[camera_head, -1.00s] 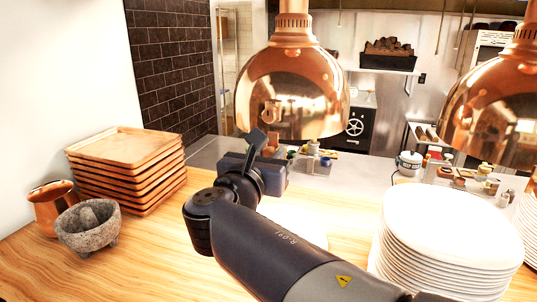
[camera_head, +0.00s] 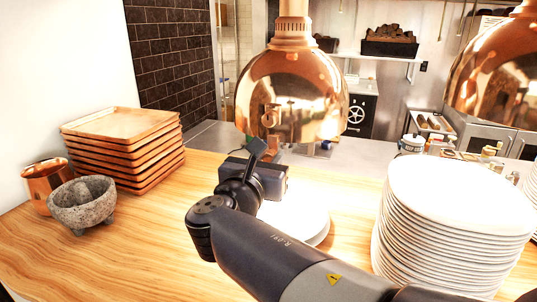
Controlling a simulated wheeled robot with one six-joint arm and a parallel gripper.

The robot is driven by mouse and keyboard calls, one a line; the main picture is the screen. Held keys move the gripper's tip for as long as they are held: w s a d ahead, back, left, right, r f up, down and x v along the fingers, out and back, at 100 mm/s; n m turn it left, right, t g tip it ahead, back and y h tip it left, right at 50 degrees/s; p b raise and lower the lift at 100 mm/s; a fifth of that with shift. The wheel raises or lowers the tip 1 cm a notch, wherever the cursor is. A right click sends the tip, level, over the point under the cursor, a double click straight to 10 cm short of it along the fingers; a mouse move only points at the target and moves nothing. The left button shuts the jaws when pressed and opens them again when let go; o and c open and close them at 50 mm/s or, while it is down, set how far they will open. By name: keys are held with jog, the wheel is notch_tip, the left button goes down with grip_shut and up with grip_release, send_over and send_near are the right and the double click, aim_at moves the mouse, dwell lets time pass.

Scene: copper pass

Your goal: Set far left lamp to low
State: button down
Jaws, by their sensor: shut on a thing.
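The far left lamp (camera_head: 291,92) is a shiny copper dome hanging from a copper stem, upper middle of the view. Its rim hangs low, just above and behind my gripper (camera_head: 268,158). My gripper reaches up to the lamp's lower front.
A tall plate stack (camera_head: 450,215) stands at the right, close to my arm. Wooden trays (camera_head: 125,150), a copper mug (camera_head: 45,182) and a stone mortar (camera_head: 82,203) stand left. The wooden counter front left is clear.

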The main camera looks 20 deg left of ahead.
aim_at(272, 138)
jog(key=shift+f, duration=0.4)
jog(key=c, duration=1.5)
grip_release()
jog(key=shift+o, duration=1.2)
jog(key=shift+r, duration=0.15)
jog(key=s+b, duration=0.1)
jog(key=s, duration=1)
jog(key=shift+a, duration=0.45)
jog(key=shift+w, duration=0.1)
jog(key=w, duration=0.3)
jog(key=w+p, duration=0.1)
jog(key=w, duration=0.3)
jog(key=w+d, duration=0.1)
jog(key=w, duration=0.3)
jog(key=shift+r, duration=0.15)
notch_tip(272, 138, up, 2)
jog(key=shift+s+a+r+p, duration=0.1)
jog(key=shift+r+p, duration=0.1)
jog(key=shift+p, duration=0.75)
jog(key=shift+r+p, duration=0.35)
jog(key=shift+r, duration=0.25)
jog(key=shift+f, duration=0.15)
